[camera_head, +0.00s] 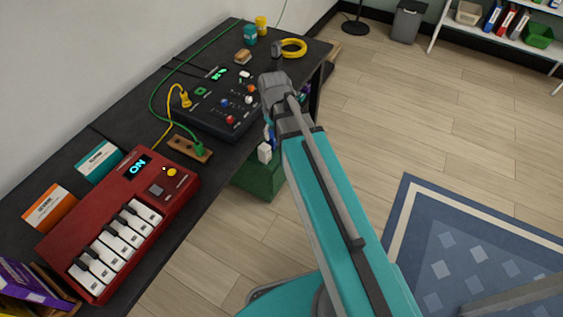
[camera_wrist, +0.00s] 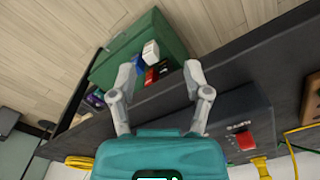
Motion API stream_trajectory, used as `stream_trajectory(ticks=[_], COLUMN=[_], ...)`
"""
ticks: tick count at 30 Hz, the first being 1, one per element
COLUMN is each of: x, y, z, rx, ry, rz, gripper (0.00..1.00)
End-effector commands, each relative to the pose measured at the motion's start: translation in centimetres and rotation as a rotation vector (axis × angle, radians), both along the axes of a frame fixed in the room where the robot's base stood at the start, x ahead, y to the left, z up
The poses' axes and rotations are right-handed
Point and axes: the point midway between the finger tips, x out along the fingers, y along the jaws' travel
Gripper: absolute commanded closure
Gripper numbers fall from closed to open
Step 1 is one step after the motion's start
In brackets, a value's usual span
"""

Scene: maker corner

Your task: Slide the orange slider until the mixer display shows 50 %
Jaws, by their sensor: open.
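The mixer (camera_head: 208,116) is a dark box on the bench, left of my arm in the head view. Its display (camera_head: 218,74) is lit green, but the figures are too small to read. Several coloured caps stand on its top. An orange one (camera_head: 250,87) on its right side looks like the slider; its exact setting is unclear. In the wrist view my gripper (camera_wrist: 160,77) is open and empty, its fingers apart near the bench edge. A dark box (camera_wrist: 228,108) with a red part lies to its right. My fingertips are not clear in the head view.
A red keyboard (camera_head: 184,187) with a lit display stands at the bench's near end. Green and yellow cables (camera_head: 152,100) run beside the mixer. A yellow coil (camera_head: 294,41) lies at the far end. A green bin (camera_head: 258,185) with items stands below the bench edge.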

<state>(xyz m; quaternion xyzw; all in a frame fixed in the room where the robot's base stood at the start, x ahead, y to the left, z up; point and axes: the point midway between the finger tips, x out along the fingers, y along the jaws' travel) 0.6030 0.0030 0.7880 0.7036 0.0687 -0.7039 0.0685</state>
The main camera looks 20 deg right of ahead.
Motion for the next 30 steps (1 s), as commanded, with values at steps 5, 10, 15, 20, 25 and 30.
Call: stream_trajectory(ticks=[5, 10, 15, 20, 25, 30], x=[-2.1, -3.7, -5.2, -6.1, -6.4, -6.5], y=[-0.1, -0.2, -0.2, -0.2, -0.3, -0.3], z=[-2.0, -3.4, -4.6, -5.3, -5.6, -5.5], rx=[0.000, 0.000, 0.000, 0.000, 0.000, 0.000], ry=[0.000, 0.000, 0.000, 0.000, 0.000, 0.000], rz=[-0.053, -0.103, -0.148, -0.177, -0.192, -0.195], gripper=[0.37, 0.37, 0.37, 0.37, 0.37, 0.37])
